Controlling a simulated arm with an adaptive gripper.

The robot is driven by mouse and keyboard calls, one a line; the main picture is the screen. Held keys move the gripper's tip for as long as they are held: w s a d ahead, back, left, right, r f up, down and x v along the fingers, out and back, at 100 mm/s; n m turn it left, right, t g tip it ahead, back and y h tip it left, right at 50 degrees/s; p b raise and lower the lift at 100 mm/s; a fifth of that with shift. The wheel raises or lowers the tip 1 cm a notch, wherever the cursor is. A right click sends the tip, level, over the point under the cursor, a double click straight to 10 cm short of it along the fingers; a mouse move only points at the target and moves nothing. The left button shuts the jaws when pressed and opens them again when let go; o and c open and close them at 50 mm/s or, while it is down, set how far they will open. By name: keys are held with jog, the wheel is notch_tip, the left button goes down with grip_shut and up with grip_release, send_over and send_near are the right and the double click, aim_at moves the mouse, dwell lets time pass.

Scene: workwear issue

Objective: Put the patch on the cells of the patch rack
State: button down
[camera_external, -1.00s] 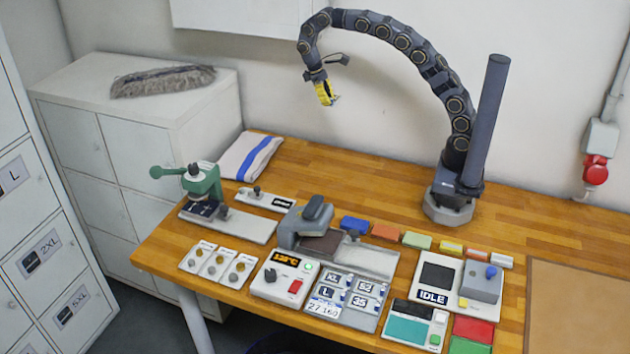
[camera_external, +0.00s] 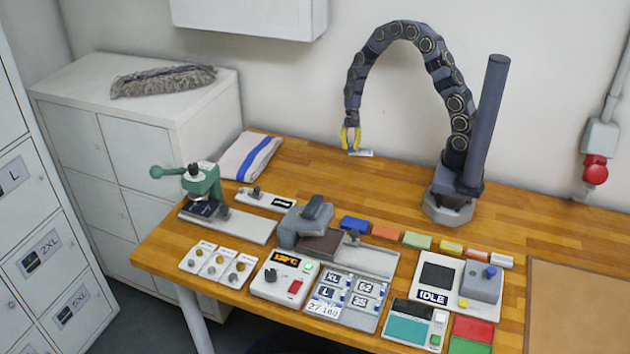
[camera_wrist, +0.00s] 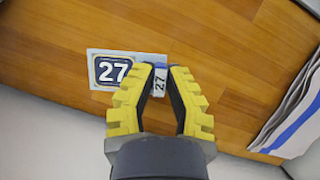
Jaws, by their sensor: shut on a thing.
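My gripper (camera_external: 350,147) hangs down near the wall, over the table's back edge, with its yellow fingers shut. It also shows in the wrist view (camera_wrist: 160,82). The patch rack (camera_external: 345,312) lies at the table's front, with cells marked XL, L, 52, 35 and 27 160.
A heat press (camera_external: 313,222) stands behind the rack, and a control box with an orange display (camera_external: 285,278) is left of it. A device marked IDLE (camera_external: 455,285) is to the right. A folded striped towel (camera_external: 250,157) lies at the back left. Wood between towel and arm base is clear.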

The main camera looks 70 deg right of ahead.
aim_at(356, 152)
jog(key=f+m, duration=0.1)
jog(key=s+m, duration=0.1)
jog(key=s+f+m+t, duration=0.1)
jog(key=shift+a+f, duration=0.25)
jog(key=shift+f, duration=0.1)
jog(key=shift+w+f, duration=0.1)
jog(key=shift+f, duration=3.75)
jog(key=shift+f, duration=0.15)
jog(key=c, duration=1.2)
grip_release()
jog(key=shift+o, duration=0.2)
